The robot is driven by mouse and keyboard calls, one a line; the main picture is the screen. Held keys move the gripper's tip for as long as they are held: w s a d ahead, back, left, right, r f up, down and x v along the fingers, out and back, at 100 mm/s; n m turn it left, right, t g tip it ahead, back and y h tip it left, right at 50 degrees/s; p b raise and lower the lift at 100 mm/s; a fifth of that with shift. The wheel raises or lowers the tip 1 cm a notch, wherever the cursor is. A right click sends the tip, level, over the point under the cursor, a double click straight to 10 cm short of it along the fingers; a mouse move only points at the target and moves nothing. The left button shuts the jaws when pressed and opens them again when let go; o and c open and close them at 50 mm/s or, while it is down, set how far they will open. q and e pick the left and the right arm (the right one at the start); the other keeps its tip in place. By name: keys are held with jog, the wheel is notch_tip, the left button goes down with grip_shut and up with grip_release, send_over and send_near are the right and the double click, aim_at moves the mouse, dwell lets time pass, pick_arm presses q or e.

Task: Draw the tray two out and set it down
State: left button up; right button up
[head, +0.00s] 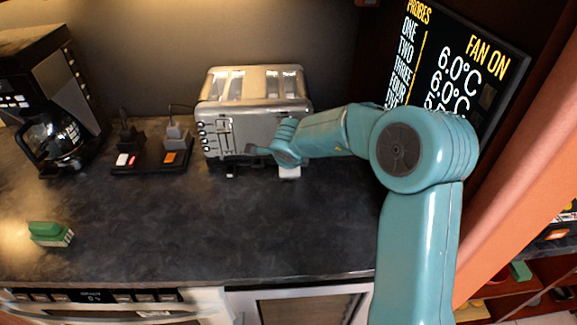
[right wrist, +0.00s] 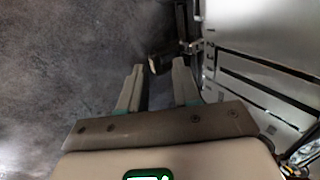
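The silver toaster (head: 255,112) stands against the back wall, its front facing me. A small dark tab (head: 230,172) and a pale piece (head: 290,172) stick out low at its front; I cannot tell which belongs to tray two. No tray is visibly drawn out. My right gripper (head: 262,152) is low at the toaster's front. In the right wrist view, its two fingers (right wrist: 160,68) are apart and empty. A small dark tab with a pale end (right wrist: 157,63) is at the fingertips, beside the toaster's metal face (right wrist: 265,60). My left gripper is not in view.
A coffee maker (head: 50,95) stands at the left. A dark power strip (head: 150,157) with plugs lies left of the toaster. A green block-like object (head: 51,233) is at the front left. The middle of the dark counter (head: 190,225) is clear. A display screen (head: 455,65) is at the right.

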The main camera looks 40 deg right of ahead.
jog(key=shift+s, duration=0.15)
grip_shut()
jog(key=shift+r, duration=0.15)
jog(key=shift+r, duration=0.1)
dwell(1.6)
